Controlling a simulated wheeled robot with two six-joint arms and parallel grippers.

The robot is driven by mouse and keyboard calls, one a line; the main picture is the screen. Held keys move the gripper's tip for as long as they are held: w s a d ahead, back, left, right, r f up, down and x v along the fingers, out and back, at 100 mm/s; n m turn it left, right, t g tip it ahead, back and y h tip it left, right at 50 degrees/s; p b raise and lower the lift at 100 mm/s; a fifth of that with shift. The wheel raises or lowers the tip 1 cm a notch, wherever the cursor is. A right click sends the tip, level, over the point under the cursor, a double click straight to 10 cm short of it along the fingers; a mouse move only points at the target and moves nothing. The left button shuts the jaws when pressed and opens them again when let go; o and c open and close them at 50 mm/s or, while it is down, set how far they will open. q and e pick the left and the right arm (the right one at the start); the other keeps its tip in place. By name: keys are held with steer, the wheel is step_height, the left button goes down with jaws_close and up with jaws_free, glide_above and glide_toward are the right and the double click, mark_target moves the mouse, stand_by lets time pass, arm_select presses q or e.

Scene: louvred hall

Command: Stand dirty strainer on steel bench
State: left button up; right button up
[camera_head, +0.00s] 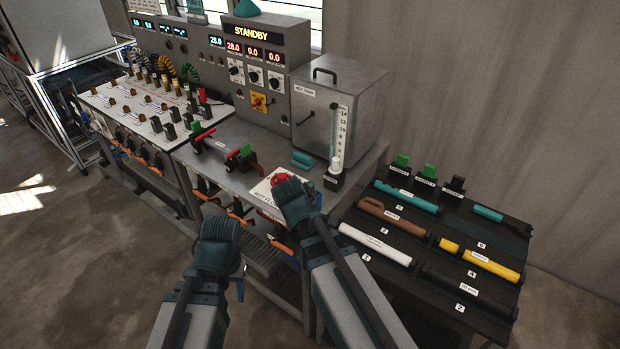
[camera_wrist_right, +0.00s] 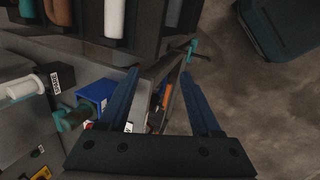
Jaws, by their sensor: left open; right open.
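The steel bench (camera_head: 262,141) is the grey metal table in the middle of the head view, with bare room on its top in front of the control panel. I cannot pick out the dirty strainer with certainty in either view. My left gripper (camera_head: 220,238) is open at lower left of centre, in front of the bench's front edge. My right gripper (camera_head: 292,197) appears over the bench's front right part and hides some of it. In the right wrist view its two fingers (camera_wrist_right: 162,75) are apart with nothing held between them.
A metal tank (camera_head: 338,95) and a clear gauge tube (camera_head: 336,145) stand on the bench. A dark rack (camera_head: 430,240) with several labelled cylinders stands at right. A blue box (camera_wrist_right: 96,94) with a teal fitting shows in the wrist view.

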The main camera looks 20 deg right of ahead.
steer(key=w+r+n+t+h, duration=0.2)
steer(key=w+r+n+h, duration=0.1)
steer(key=w+n, duration=0.4)
steer(key=n+t+h, duration=0.2)
steer(key=n+t, duration=0.1)
steer(key=n, duration=0.7)
glide_toward(307, 189)
steer(key=b+x, duration=0.5)
steer(key=x, duration=0.3)
steer(key=shift+d+f, duration=0.15)
steer(key=shift+b+x, duration=0.4)
steer(key=shift+x, duration=0.5)
jaws_close()
